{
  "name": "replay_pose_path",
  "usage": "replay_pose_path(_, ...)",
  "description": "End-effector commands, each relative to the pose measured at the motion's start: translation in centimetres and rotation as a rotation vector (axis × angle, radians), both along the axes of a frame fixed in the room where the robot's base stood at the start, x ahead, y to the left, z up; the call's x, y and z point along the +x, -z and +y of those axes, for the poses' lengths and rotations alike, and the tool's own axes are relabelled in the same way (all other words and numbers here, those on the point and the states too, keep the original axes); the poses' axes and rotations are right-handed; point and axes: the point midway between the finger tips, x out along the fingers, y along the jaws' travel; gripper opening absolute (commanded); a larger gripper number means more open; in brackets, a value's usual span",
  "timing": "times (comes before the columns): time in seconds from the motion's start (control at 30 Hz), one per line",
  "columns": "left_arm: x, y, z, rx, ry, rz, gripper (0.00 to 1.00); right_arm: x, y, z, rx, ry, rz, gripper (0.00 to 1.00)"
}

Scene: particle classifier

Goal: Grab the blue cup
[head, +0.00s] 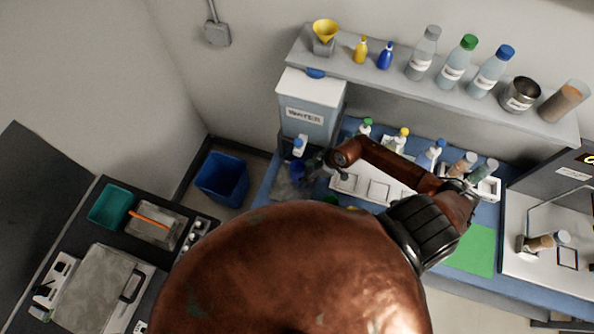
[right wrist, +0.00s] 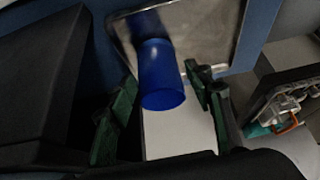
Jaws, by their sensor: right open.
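The blue cup (right wrist: 160,75) is in the right wrist view, on a grey metal tray (right wrist: 205,30). In the head view the cup (head: 298,167) is small and dark, below the water dispenser (head: 310,105) and partly hidden by my gripper. My right gripper (head: 314,165) is close beside the cup in the head view. In the right wrist view the dark green fingers of my right gripper (right wrist: 162,88) are apart, one on each side of the cup, with gaps visible. I cannot tell how deep the cup is between them. My left gripper is not in view.
Several small bottles stand in a white rack (head: 370,185) to the right of my gripper. A shelf (head: 400,82) with bottles and a funnel hangs above. A blue bin (head: 222,178) stands on the floor at left. My brown arm hides much of the counter.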

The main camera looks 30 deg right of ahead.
Motion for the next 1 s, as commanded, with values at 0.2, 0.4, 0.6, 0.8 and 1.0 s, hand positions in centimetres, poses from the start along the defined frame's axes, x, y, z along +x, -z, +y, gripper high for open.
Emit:
replay_pose_path(0.2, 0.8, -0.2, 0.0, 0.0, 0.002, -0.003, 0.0, 1.3, 1.4, 0.7, 0.001, -0.002, -0.002, 0.47)
replay_pose_path(0.4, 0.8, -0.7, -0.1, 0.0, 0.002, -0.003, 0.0, 2.3, 3.6, 1.8, 0.001, -0.004, 0.0, 0.47)
replay_pose_path(0.6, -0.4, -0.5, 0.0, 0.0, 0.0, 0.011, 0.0, 3.0, 5.5, 2.5, 0.001, -0.004, -0.001, 0.47)
replay_pose_path(0.8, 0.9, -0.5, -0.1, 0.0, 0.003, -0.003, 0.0, 3.1, 5.6, 2.5, 0.001, -0.004, -0.002, 0.47)
replay_pose_path(1.0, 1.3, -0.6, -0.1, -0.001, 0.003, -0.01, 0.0, 3.1, 5.6, 2.5, 0.001, -0.004, -0.002, 0.37)
